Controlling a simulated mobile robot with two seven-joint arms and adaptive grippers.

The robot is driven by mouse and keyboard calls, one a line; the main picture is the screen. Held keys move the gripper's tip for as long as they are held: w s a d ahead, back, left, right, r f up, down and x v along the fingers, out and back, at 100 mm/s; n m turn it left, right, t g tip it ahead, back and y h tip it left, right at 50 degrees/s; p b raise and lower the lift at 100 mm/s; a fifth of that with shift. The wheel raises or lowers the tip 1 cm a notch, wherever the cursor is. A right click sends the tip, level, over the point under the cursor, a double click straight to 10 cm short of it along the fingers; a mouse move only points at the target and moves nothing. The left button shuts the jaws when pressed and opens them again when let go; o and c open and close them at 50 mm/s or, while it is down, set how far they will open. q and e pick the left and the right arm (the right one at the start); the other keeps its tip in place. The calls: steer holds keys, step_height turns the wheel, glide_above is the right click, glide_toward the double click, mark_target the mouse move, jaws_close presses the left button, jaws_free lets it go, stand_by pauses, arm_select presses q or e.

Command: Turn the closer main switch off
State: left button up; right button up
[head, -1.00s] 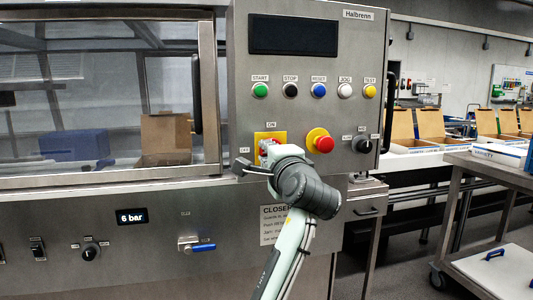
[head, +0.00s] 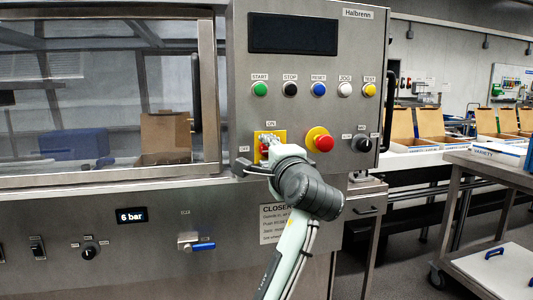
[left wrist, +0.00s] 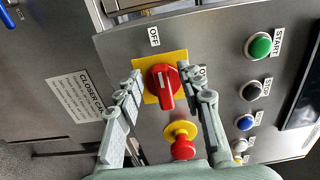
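The closer main switch is a red rotary knob (left wrist: 162,88) on a yellow plate, on the grey control panel. In the left wrist view its handle lies roughly in line with the OFF label (left wrist: 154,36). In the head view the knob (head: 264,149) is largely hidden by my left gripper (head: 270,147). In the left wrist view my left gripper (left wrist: 162,82) is open, with one finger on each side of the knob. I cannot tell whether either finger touches it. The ON label (head: 271,124) is above the plate in the head view. My right gripper is not in view.
A red emergency-stop button (head: 323,143) sits right of the switch and a black selector (head: 363,145) farther right. A row of coloured buttons (head: 319,89) is above. A blue-handled valve (head: 202,246) is lower left. A steel trolley (head: 485,180) stands at the right.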

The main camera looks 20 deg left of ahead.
arm_select(q)
steer(key=v, duration=1.1)
steer(key=shift+s+d, duration=0.1)
steer(key=shift+d, duration=0.05)
